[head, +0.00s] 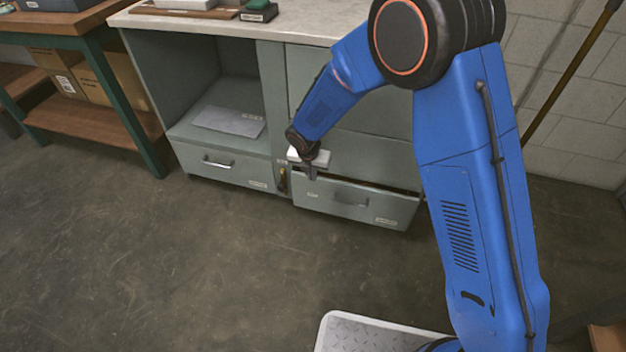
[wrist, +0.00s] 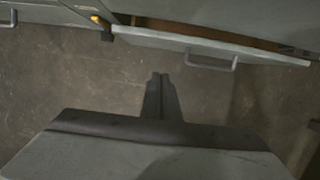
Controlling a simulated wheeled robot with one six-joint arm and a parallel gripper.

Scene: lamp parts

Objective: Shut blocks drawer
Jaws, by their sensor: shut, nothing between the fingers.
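A grey-green drawer (head: 355,203) at the lower right of the cabinet stands partly open, with a dark gap along its top edge. Its front has a bar handle (head: 350,199) and small labels too small to read, so I cannot tell by label that it is the blocks drawer. In the wrist view the drawer front (wrist: 270,57) runs across the top, with a strip of brown interior behind it and the handle (wrist: 211,64) facing me. My gripper (head: 312,174) is shut and empty, near the left part of this drawer front. Its fingertips (wrist: 160,76) point toward the front; contact is not visible.
Another drawer (head: 222,165) at the lower left looks shut, under an open shelf with a grey sheet (head: 229,121). A small yellow-orange item (head: 283,181) sits between the drawers. A wooden bench (head: 85,115) stands at left. The floor (head: 170,265) in front is clear.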

